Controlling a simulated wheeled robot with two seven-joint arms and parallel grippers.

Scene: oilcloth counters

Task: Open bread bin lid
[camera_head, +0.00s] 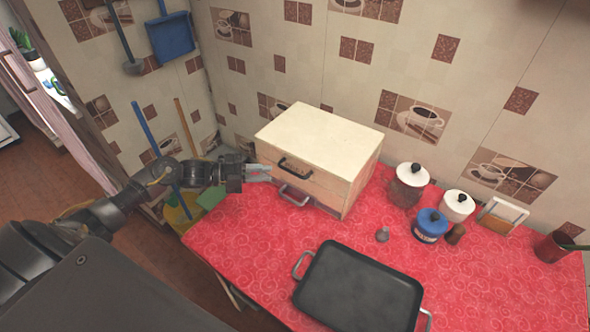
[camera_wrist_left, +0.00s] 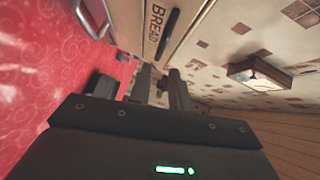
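The bread bin (camera_head: 335,140) is a wooden box with a cream top, standing on the red counter against the wall. Its front has a dark upper handle (camera_head: 295,166) and a lower metal handle (camera_head: 293,196). The front looks closed. In the left wrist view the dark handle (camera_wrist_left: 170,34) shows beside the word BREAD (camera_wrist_left: 155,28). My left gripper (camera_head: 266,173) is at the left end of the bin's front, just left of the dark handle. Its fingers (camera_wrist_left: 163,88) stand apart with nothing seen between them. My right gripper is out of view.
A black tray (camera_head: 358,290) with metal handles lies in front of the bin. The red counter (camera_head: 235,235) is clear at the front left.

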